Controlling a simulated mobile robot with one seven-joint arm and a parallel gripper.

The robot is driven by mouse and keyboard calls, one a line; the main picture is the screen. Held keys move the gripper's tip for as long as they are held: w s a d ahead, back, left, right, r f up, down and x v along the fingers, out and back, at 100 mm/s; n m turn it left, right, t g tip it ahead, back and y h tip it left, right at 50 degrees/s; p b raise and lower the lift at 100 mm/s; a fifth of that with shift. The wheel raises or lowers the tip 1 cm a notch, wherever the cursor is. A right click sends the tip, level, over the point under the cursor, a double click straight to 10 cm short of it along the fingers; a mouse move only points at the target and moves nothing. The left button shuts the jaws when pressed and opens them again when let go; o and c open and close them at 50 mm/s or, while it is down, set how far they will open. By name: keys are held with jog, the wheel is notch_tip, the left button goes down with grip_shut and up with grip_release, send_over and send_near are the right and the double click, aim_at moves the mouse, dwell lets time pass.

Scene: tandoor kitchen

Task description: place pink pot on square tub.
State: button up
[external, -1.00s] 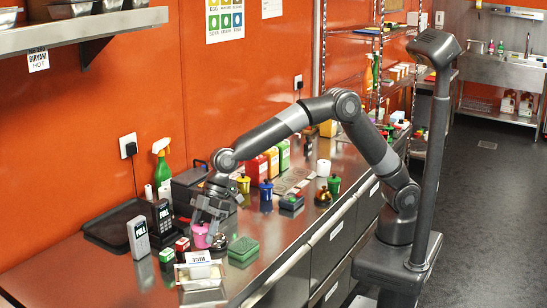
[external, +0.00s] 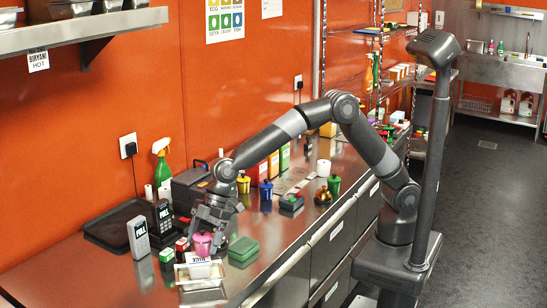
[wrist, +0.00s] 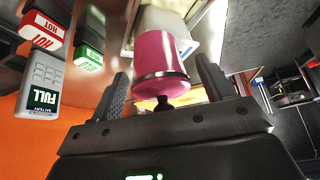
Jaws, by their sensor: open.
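The pink pot (external: 203,244) stands upright at the back edge of the pale square tub (external: 188,272). It covers part of the tub's label, and I cannot tell whether its base rests on the tub. In the wrist view the pot (wrist: 160,50) shows with a dark rim and a dark knob towards my gripper. My gripper (external: 209,238) is open around the pot. In the wrist view my gripper (wrist: 162,90) has one finger on each side of the pot, with gaps visible.
Small red (external: 182,244) and green (external: 167,255) boxes stand left of the pot. A green box (external: 243,249) lies close on the right. A dark tray (external: 110,225) and a spray bottle (external: 162,165) are behind.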

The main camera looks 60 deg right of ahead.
jog(key=shift+r, duration=0.1)
jog(key=w+v, duration=0.1)
jog(key=v, duration=1.1)
jog(key=d+r+m+t+h, duration=0.2)
jog(key=d+r+m, duration=0.15)
jog(key=d, duration=1.35)
jog(key=d+r+m+t+h, duration=0.1)
jog(key=d+r+m+t, duration=0.3)
jog(key=d, duration=1.2)
jog(key=s+d+f+m+h, duration=0.1)
jog(key=s+d+f+m, duration=0.1)
jog(key=s+d, duration=0.3)
jog(key=s+d+f+m+h, duration=0.1)
jog(key=s+d+f+m, duration=0.2)
jog(key=d, duration=0.6)
jog(key=s+d+f+m+g+h, duration=0.1)
jog(key=s+d+f+m, duration=0.1)
jog(key=s+d+m, duration=0.2)
jog(key=s+d, duration=0.3)
jog(key=d, duration=0.1)
jog(key=shift+s+f, duration=0.25)
